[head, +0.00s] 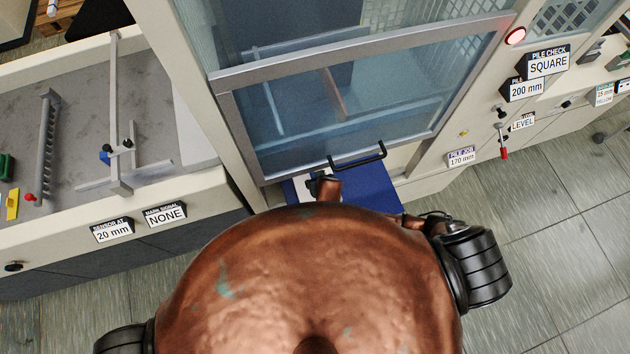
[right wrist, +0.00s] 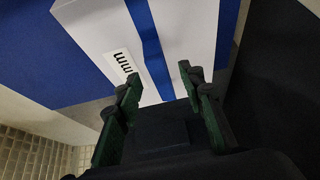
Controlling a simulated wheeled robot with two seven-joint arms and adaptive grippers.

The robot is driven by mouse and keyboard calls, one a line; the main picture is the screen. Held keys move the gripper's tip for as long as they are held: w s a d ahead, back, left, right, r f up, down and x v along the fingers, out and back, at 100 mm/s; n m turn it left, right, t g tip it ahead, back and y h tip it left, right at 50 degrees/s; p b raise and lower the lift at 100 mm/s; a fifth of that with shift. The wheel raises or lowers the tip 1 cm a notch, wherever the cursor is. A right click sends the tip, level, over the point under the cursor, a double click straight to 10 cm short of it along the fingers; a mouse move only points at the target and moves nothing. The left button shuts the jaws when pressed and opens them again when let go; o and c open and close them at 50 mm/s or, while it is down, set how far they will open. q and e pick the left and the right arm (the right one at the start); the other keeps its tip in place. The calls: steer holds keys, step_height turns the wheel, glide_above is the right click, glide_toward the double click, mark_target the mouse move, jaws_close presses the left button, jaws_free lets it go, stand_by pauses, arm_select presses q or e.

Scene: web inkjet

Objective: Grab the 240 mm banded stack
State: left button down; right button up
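A white stack (right wrist: 190,28) with a blue band (right wrist: 148,38) around it fills the upper middle of the right wrist view. A label (right wrist: 122,65) on it reads "mm"; its number is not readable, so I cannot confirm 240 mm. My right gripper (right wrist: 160,84) has its two green fingers spread apart, close to the stack's near end. I cannot tell whether they touch it. My left gripper is not in view.
A blue surface (head: 372,188) lies below a glazed door (head: 350,95) with a dark handle (head: 358,157). A machine bench (head: 95,90) stands at left. A panel with signs (head: 548,65) and a red-handled lever (head: 504,152) is at right.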

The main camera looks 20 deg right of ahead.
steer(key=shift+w+r, duration=0.1)
steer(key=shift+w, duration=0.95)
steer(key=shift+x, duration=1.55)
steer(key=shift+s, duration=0.15)
jaws_close()
